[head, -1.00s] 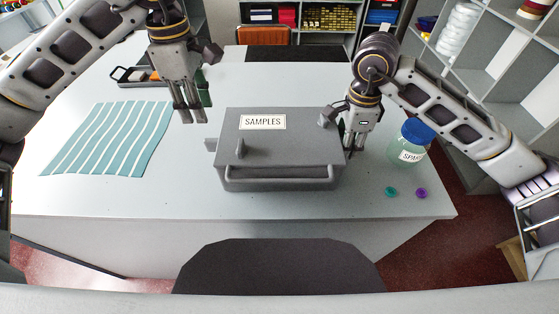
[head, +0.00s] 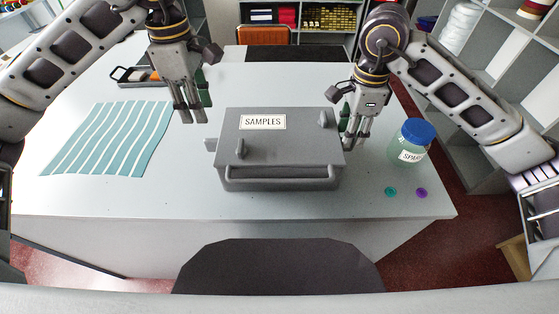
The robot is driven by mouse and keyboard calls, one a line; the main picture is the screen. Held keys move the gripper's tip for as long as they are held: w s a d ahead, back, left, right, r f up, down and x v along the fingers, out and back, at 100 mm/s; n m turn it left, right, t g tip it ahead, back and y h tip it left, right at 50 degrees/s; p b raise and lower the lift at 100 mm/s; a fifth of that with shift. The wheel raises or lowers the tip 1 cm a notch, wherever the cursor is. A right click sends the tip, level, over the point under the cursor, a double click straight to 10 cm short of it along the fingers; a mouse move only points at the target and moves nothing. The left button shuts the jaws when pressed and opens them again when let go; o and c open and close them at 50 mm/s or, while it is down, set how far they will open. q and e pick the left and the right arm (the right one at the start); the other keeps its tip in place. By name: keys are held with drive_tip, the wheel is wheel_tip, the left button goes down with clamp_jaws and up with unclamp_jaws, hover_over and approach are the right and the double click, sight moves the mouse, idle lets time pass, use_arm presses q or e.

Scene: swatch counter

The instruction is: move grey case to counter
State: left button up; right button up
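The grey case (head: 280,150) with a "SAMPLES" label sits flat on the pale counter (head: 190,195), its front handle bar toward me. Small grey knobs stand on its lid, and a tab sticks out on its left side. My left gripper (head: 188,115) hangs in the air to the left of and behind the case, its fingers close together with nothing clearly between them. My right gripper (head: 352,138) is beside the case's right side, fingers pointing down. Whether its fingers touch the case, or how far they are apart, is unclear.
A striped teal cloth (head: 110,138) lies at the left. A jar with a blue lid (head: 414,145) stands right of my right gripper. A teal button (head: 390,192) and a purple button (head: 421,193) lie at the front right. A dark tray (head: 130,78) is at the back left.

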drive_tip(key=shift+r, duration=3.75)
drive_tip(key=shift+s, duration=0.1)
